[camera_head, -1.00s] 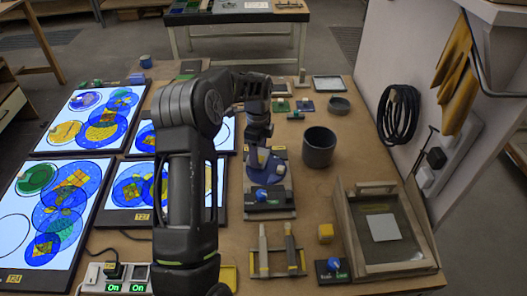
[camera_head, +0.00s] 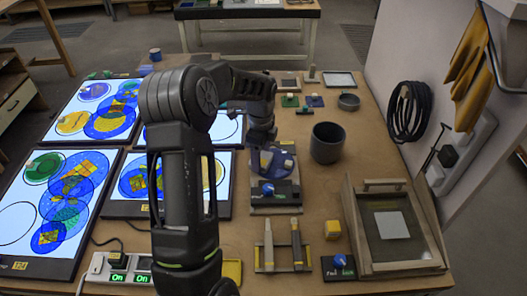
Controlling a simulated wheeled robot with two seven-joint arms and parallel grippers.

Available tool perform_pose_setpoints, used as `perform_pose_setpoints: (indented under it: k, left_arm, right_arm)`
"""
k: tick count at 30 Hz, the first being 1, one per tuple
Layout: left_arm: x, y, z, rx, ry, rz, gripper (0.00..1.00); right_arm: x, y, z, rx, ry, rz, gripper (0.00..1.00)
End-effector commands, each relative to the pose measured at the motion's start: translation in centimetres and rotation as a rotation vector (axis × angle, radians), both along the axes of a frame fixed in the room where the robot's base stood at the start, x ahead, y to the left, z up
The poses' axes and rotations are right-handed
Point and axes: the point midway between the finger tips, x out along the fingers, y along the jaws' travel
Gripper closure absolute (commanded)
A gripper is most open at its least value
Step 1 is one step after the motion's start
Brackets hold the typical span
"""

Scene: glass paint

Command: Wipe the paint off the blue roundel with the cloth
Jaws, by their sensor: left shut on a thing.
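The blue roundel (camera_head: 270,171) lies on a small stand (camera_head: 284,199) with a blue knob, right of the light panels. Pale patches show on it; I cannot tell whether they are paint or cloth. My left arm crosses the middle of the view. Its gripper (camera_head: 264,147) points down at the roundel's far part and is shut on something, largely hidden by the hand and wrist. I cannot make out the cloth clearly, nor whether it touches the glass. My right gripper is not in view.
Lit panels with coloured roundels (camera_head: 77,205) fill the left side. A dark grey pot (camera_head: 327,143) stands right of the stand. A power strip (camera_head: 100,264) is at front left.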

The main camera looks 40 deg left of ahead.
Motion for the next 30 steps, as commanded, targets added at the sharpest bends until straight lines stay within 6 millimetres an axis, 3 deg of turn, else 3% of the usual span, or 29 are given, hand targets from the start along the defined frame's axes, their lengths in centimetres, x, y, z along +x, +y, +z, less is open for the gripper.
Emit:
perform_pose_setpoints:
  k: [14,30]
  left_arm:
    - [0.0,0.0,-0.4,0.000,-0.001,0.000,0.70]
    - [3.8,1.3,-0.7,0.000,0.000,0.000,0.69]
  right_arm:
    - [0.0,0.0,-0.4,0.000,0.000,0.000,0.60]
    - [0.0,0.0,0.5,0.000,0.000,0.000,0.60]
